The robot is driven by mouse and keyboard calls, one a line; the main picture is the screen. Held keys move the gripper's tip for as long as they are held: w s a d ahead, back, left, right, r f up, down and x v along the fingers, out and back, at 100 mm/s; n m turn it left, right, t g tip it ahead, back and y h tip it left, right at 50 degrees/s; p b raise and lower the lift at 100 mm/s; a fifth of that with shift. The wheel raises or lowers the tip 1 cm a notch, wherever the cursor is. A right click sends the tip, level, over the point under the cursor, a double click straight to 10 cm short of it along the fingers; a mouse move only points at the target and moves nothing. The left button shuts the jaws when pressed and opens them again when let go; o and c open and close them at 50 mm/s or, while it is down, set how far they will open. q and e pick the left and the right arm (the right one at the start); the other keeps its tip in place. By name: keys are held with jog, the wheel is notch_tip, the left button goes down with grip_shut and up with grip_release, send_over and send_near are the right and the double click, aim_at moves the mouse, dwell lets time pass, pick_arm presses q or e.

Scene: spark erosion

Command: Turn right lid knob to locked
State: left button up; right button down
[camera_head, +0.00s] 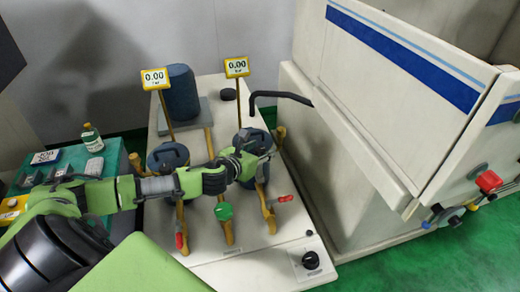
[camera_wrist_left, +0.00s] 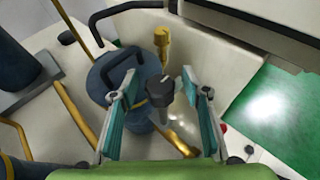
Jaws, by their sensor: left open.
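In the head view my left gripper (camera_head: 258,148) reaches over the right blue canister (camera_head: 262,171) and hides most of its top. The left wrist view shows the same canister (camera_wrist_left: 118,72) with its dark arched handle. There a dark grey knob (camera_wrist_left: 160,90) with a pale mark stands between the two open teal-lined fingers. A gap shows on each side, so the fingers look apart from it. I cannot read its lock position. My right gripper is in neither view.
Another blue canister (camera_head: 167,160) with a handle stands to the left. Brass pipes carry red (camera_head: 285,198) and green (camera_head: 223,211) valve handles. A black bent bar (camera_head: 280,96) crosses behind the gripper. A large white cabinet (camera_head: 390,95) bounds the right.

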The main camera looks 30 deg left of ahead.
pick_arm(q)
jog(key=c, duration=1)
jog(key=shift+c, duration=0.6)
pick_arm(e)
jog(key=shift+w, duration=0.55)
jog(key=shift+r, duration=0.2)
